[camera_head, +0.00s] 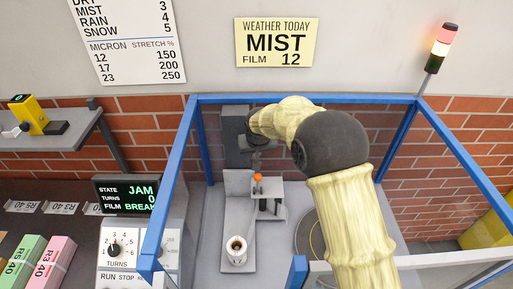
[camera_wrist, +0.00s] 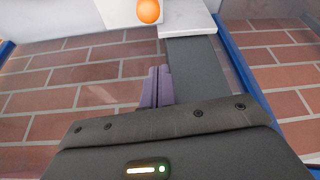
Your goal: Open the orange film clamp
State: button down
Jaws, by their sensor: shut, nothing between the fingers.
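The orange film clamp knob (camera_head: 258,177), a small ball, sits on a pale grey bracket (camera_head: 270,190) inside the blue-framed enclosure. In the wrist view the orange knob (camera_wrist: 148,11) shows at the top edge, in front of a white surface. My gripper (camera_wrist: 157,72) has its purple fingers closed together and empty. The fingers point toward the knob, and a visible gap separates them from it in the picture. In the head view my arm reaches in from the right, its dark end above the knob; the fingertips are not clear there.
A blue frame (camera_head: 300,99) surrounds the machine. A film roll (camera_head: 237,248) stands on the pale base in front of the clamp. A round turntable lies right, partly behind my arm. The display (camera_head: 126,195) reads JAM, turns 0, film BREAK. Bundles (camera_head: 22,262) lie left.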

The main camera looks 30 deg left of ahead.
aim_at(258, 183)
jog(key=shift+s+d+f+p, duration=0.2)
jog(key=shift+s+f+p, duration=0.05)
jog(key=shift+f+p, duration=0.6)
jog(key=shift+s+d+f+p, duration=0.2)
jog(key=shift+f+p, duration=0.4)
jog(key=shift+f, duration=0.35)
jog(key=shift+s+d+f+p, duration=0.15)
jog(key=shift+s+f+p, duration=0.1)
jog(key=shift+f+p, duration=0.6)
jog(key=shift+f+b, duration=0.2)
jog(key=shift+b, duration=0.15)
